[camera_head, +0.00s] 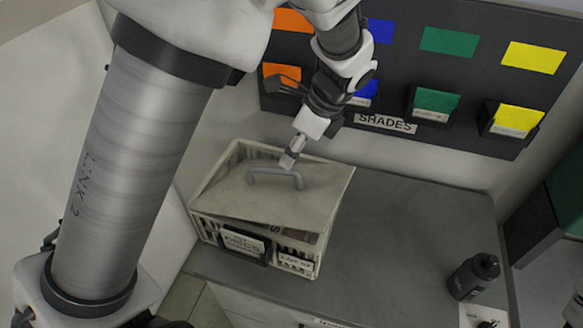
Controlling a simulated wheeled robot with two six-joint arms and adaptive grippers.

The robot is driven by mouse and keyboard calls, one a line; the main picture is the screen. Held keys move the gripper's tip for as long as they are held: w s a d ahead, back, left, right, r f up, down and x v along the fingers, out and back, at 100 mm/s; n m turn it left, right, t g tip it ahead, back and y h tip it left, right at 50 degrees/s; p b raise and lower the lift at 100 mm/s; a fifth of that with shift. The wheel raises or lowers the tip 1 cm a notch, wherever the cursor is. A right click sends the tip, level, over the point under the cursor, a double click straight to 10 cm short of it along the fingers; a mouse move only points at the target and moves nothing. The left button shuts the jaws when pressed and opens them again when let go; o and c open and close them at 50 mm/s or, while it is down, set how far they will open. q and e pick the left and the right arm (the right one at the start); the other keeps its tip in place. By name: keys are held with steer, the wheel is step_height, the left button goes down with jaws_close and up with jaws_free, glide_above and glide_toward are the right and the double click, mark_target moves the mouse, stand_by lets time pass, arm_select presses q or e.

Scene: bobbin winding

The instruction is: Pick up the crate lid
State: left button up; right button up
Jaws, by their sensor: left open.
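The crate lid (240,195) is a flat pale beige panel with a grey bar handle (275,173) on top. It lies askew and slightly tilted on the slatted cream crate (303,258), with gaps showing at the far-left rim and the front. My left gripper (289,160) points down at the handle, its fingertips right by the bar. It is open. I cannot tell whether the fingers touch or straddle the bar.
The crate stands on a grey worktop (400,230). A black bottle (473,275) and a white card (482,316) are at the right front. A dark "SHADES" board (400,135) with coloured cards and bins stands behind. The worktop right of the crate is clear.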

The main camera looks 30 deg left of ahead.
mark_target(276, 169)
arm_select(q)
steer(key=s+a+f+p, duration=0.2)
steer(key=s+f, duration=0.1)
steer(key=shift+a+f, duration=0.2)
steer(key=shift+a, duration=0.1)
steer(key=f, duration=0.1)
steer(key=w+f, duration=0.1)
steer(key=shift+a+f, duration=0.35)
steer(key=shift+a, duration=0.05)
steer(key=shift+w+f, duration=0.15)
steer(key=shift+w, duration=0.05)
steer(key=shift+s, duration=0.3)
steer(key=c, duration=0.4)
steer(key=shift+s+r, duration=0.1)
steer(key=shift+r, duration=0.15)
jaws_close()
arm_select(e)
steer(key=shift+s+r, duration=0.35)
steer(key=shift+r, duration=0.25)
steer(key=shift+s+r, duration=0.3)
steer(key=shift+r, duration=0.25)
